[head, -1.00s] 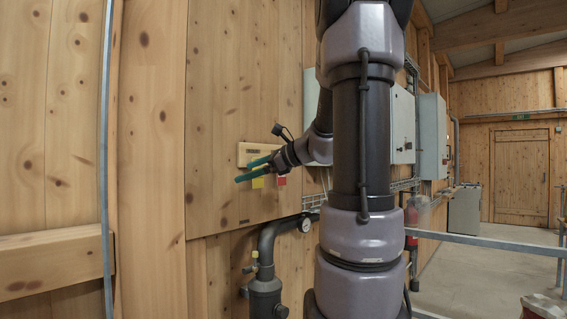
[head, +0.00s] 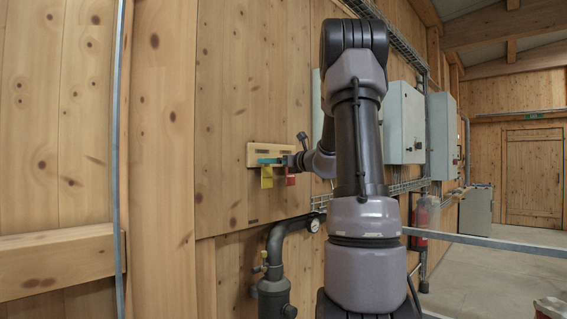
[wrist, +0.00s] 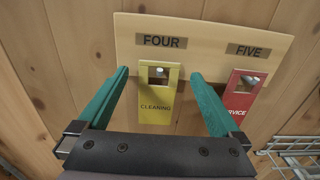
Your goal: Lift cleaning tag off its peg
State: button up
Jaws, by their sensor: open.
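The yellow cleaning tag (wrist: 157,108) hangs on a peg under the label FOUR on a pale wooden board (wrist: 200,38). In the head view the tag (head: 267,178) shows small on the wall. My gripper (wrist: 158,80) is open, with one green finger on each side of the yellow tag. The fingers look apart from the tag's edges. In the head view my gripper (head: 268,161) is up at the board, its fingertips close to the tag. I cannot tell how far the tips are from the board.
A red service tag (wrist: 240,97) hangs under the label FIVE, just right of my right finger. A wire tray (wrist: 292,150) is at the lower right. A dark pipe with a gauge (head: 276,255) stands below the board. Grey boxes (head: 404,122) are on the wall to the right.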

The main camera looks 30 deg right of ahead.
jog(key=shift+x, duration=1)
jog(key=c, duration=1.3)
jog(key=shift+r, duration=0.4)
jog(key=shift+r, duration=0.3)
jog(key=shift+s, duration=0.1)
